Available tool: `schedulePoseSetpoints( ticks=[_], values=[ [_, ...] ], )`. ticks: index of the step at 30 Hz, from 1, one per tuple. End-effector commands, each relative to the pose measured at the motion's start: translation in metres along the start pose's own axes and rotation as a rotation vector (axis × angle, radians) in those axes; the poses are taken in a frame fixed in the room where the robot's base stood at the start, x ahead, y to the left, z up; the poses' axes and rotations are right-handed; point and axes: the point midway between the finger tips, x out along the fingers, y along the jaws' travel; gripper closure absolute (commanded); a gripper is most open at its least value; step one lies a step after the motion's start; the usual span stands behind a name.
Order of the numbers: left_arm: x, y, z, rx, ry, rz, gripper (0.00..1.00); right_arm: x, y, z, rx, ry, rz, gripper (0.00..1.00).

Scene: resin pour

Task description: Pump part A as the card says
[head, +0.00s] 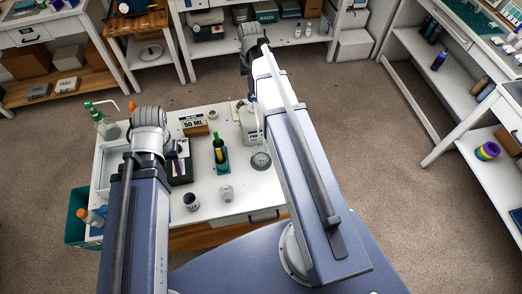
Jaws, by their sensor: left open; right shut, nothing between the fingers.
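A card reading 50 ML (192,122) stands on a wooden block at the back of the white worktable (235,207). A white bottle (249,127) with a partly readable label and a pump top stands to its right, partly hidden by my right arm. A clear cup (260,159) stands in front of that bottle. My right gripper (250,82) is above the bottle's pump, shut and empty; whether it touches the pump I cannot tell. My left gripper (171,148) is open above the dark box at the table's left, mostly hidden by its own wrist.
A bottle with a green pump (105,126) stands at the table's back left. A green pen holder (220,158), a dark jar (191,201) and a pale small container (226,193) stand mid-table. A teal bin (76,217) is beside the table's left edge.

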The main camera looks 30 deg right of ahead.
Motion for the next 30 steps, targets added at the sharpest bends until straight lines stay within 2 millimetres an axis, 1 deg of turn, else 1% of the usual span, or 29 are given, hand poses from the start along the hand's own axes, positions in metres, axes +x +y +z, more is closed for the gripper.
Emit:
schedulePoseSetpoints(
  ticks=[30],
  values=[
    [0.023, 0.002, -0.001, 0.006, 0.0, -0.001, 0.5, 0.023, 0.0, 0.0, 0.0, 0.0, 0.0, 1.0]
  ],
)
